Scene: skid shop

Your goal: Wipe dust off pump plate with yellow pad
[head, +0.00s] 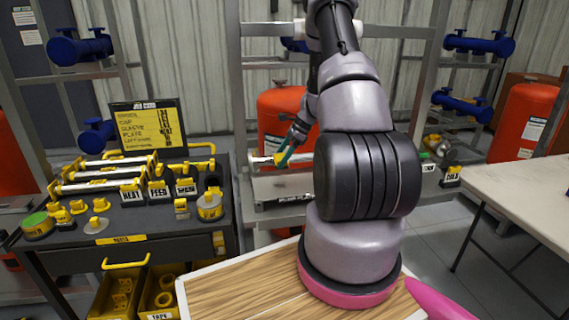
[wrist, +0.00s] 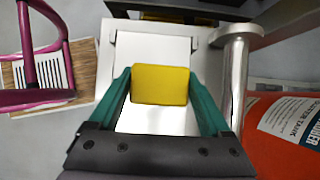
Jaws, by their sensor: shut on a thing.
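My gripper (wrist: 160,88) has green fingers shut on the sides of a yellow pad (wrist: 160,84) in the wrist view. The pad is in front of a white plate (wrist: 150,48) with dark corner marks, likely the pump plate. Whether the pad touches it I cannot tell. The plate's middle is partly hidden by the pad, and I make out no dust on it. In the head view my gripper (head: 287,156) reaches left from behind my arm, at the skid frame before an orange tank. A bit of yellow shows at its tips.
A grey pipe post (wrist: 234,80) stands close right of the plate, with the orange tank (wrist: 285,125) beyond. In the head view, a dark cart (head: 150,222) with yellow-labelled parts stands left. A pale table (head: 520,200) stands right, with open floor before it.

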